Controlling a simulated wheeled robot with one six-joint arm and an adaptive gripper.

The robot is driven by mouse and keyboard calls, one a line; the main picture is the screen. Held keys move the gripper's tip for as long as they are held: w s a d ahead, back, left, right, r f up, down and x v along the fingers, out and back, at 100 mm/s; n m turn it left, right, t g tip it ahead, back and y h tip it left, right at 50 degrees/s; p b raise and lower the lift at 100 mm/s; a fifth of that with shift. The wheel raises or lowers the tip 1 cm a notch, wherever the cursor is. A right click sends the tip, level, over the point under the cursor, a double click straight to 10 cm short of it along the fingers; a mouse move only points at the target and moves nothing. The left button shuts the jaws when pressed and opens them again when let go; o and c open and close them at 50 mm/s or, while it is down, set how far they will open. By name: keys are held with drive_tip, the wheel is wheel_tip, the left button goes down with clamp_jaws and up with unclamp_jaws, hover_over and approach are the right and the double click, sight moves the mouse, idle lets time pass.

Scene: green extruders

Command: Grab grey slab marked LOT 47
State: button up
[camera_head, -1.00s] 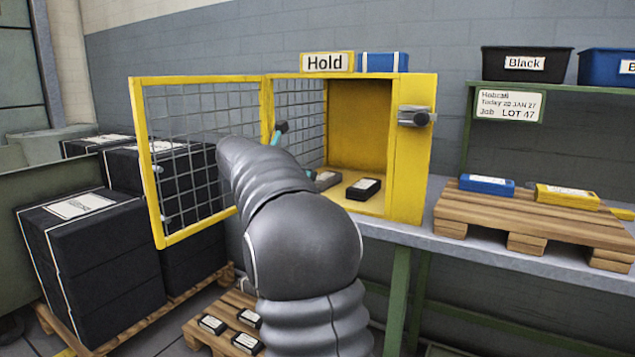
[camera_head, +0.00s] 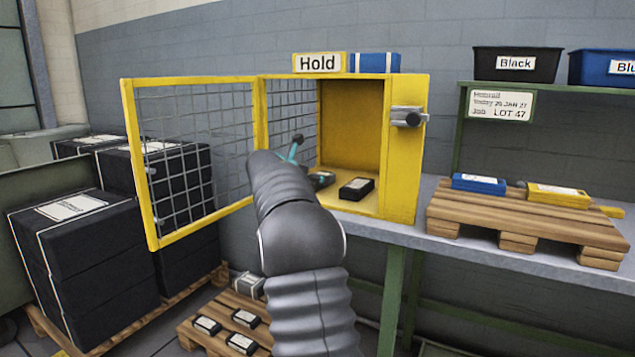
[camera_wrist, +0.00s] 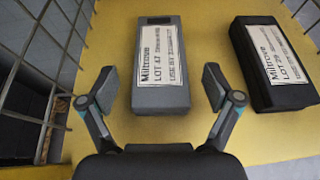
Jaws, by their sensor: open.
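The grey slab (camera_wrist: 160,68) lies flat on the yellow floor of the open Hold cage in the wrist view. Its white label reads Miltrowe, LOT 47, with smaller text hard to read. In the head view the grey slab (camera_head: 323,178) is mostly hidden behind my arm. My gripper (camera_wrist: 160,88) is open, with one finger to the left and one to the right of the slab's near part, apart from it. My gripper also shows at the cage mouth in the head view (camera_head: 294,150).
A black slab (camera_wrist: 277,65), its label apparently LOT 39, lies just right of the grey one. The cage's mesh (camera_wrist: 45,50) is close on the left. The yellow cage door (camera_head: 128,160) stands open. A pallet (camera_head: 520,215) with blue and yellow slabs is at right.

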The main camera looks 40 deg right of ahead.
drive_tip(key=shift+x, duration=1.15)
drive_tip(key=c, duration=1.4)
drive_tip(key=shift+c, duration=0.4)
drive_tip(key=shift+r, duration=0.2)
